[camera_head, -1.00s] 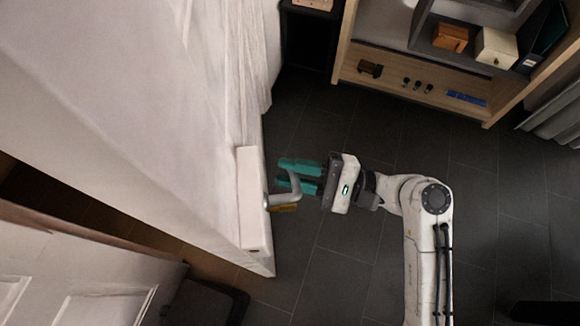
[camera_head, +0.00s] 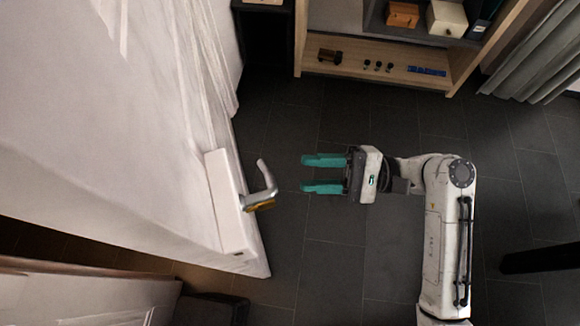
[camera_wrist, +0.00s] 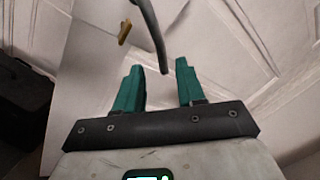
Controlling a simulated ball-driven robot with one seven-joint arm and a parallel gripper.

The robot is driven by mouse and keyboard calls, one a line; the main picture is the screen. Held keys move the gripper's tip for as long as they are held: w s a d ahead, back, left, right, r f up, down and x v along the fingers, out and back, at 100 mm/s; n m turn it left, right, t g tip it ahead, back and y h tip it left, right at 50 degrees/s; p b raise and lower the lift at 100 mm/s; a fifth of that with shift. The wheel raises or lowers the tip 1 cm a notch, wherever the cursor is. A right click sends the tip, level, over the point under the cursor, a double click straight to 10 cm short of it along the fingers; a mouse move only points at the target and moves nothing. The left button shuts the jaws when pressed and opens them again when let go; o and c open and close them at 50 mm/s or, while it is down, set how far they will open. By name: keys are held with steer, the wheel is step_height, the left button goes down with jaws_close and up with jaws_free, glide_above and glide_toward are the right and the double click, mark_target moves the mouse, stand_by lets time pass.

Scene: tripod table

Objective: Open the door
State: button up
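The white door (camera_head: 110,130) fills the left of the head view, with a pale lock plate (camera_head: 226,200) near its edge. A curved silver handle (camera_head: 269,180) stands out from the plate, with a brass-coloured piece (camera_head: 262,205) at its base. My gripper (camera_head: 308,173) is open, its teal fingers apart and pointing left at the handle, with a gap of bare floor between. In the wrist view the handle (camera_wrist: 151,30) hangs beyond the fingertips (camera_wrist: 158,68), and the brass piece (camera_wrist: 125,32) shows to its left. Nothing is held.
A wooden shelf unit (camera_head: 380,68) with small items stands at the top, beside a grey curtain (camera_head: 540,60). A panelled white surface (camera_head: 80,295) and a dark box-like object (camera_head: 205,308) are at lower left. Dark tiled floor (camera_head: 330,250) is clear around my gripper.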

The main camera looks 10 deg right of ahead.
steer(key=shift+v, duration=1)
steer(key=shift+c, duration=0.2)
